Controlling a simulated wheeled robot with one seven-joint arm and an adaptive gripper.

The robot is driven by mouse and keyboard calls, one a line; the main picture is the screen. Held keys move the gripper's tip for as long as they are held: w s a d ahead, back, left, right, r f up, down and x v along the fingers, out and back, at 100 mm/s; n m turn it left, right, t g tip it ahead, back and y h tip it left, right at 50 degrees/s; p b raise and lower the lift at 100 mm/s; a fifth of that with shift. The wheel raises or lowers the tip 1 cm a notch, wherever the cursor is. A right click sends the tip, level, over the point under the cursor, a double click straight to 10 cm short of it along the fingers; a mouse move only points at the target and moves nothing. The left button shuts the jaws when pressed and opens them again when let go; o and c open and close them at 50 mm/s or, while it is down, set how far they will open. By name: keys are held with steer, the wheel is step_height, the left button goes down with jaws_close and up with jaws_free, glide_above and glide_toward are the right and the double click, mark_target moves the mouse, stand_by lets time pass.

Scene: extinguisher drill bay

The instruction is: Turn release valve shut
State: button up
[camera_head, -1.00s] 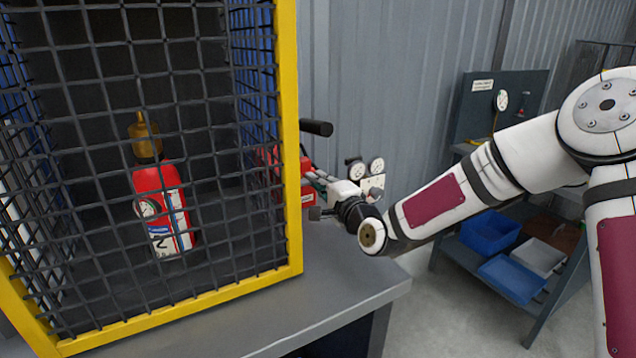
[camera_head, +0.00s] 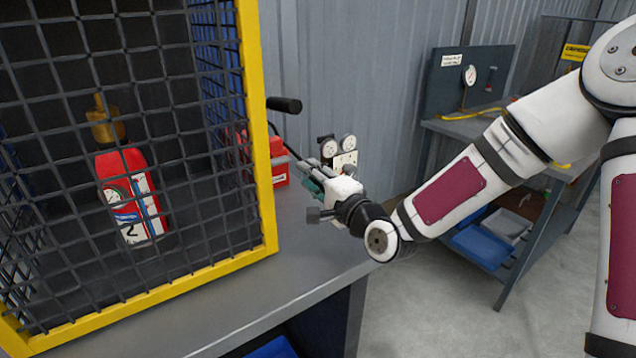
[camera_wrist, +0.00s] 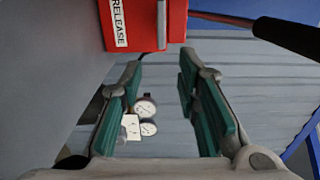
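The release valve is a red box (camera_head: 279,172) behind the right post of the yellow cage, partly hidden by it. In the wrist view the red box (camera_wrist: 150,24) is at the top, with a white RELEASE label. Its lever has a black grip (camera_head: 285,104) that sticks out to the right in the head view. In the wrist view the black grip (camera_wrist: 288,36) is at upper right, beyond the right finger. My gripper (camera_wrist: 160,75) is open and empty, its teal pads apart, with the box ahead of it. It shows small in the head view (camera_head: 308,172).
A yellow-framed mesh cage (camera_head: 258,140) holds a red extinguisher (camera_head: 130,195) on the grey bench (camera_head: 255,305). Two round gauges (camera_head: 338,147) stand behind my gripper. A side bench (camera_head: 480,128) with blue bins is at right. Open floor lies between the benches.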

steer(key=shift+v, duration=1.55)
